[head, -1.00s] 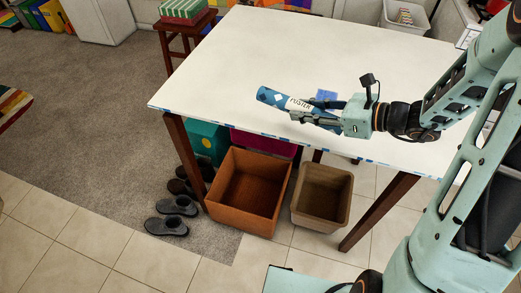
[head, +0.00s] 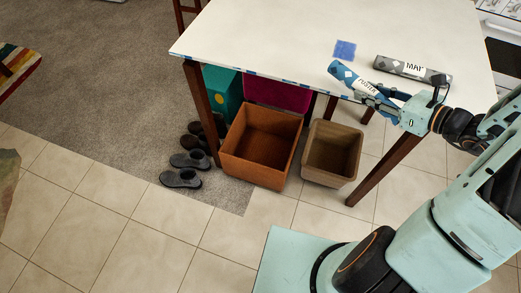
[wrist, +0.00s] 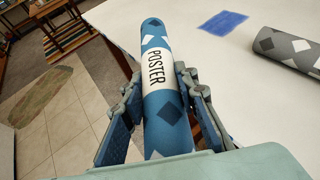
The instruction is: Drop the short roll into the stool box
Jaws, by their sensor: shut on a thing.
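My gripper (head: 382,94) is shut on a blue patterned roll (head: 345,73) labelled POSTER, near the table's front edge. In the wrist view the roll (wrist: 158,42) lies between the two fingers (wrist: 160,90), pointing away from the palm, with its far part sticking out beyond them. A grey patterned roll (head: 405,68) labelled MAP lies on the white table behind my gripper. Only the legs of a dark red stool (head: 187,22) show at the top edge of the head view. Its top and any box on it are out of view.
The white table (head: 290,40) has a blue square (head: 345,49) on it and much bare top. Under it stand an orange-brown bin (head: 257,165), a brown bin (head: 327,172) and a teal box (head: 222,88). Dark shoes (head: 182,178) lie beside them.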

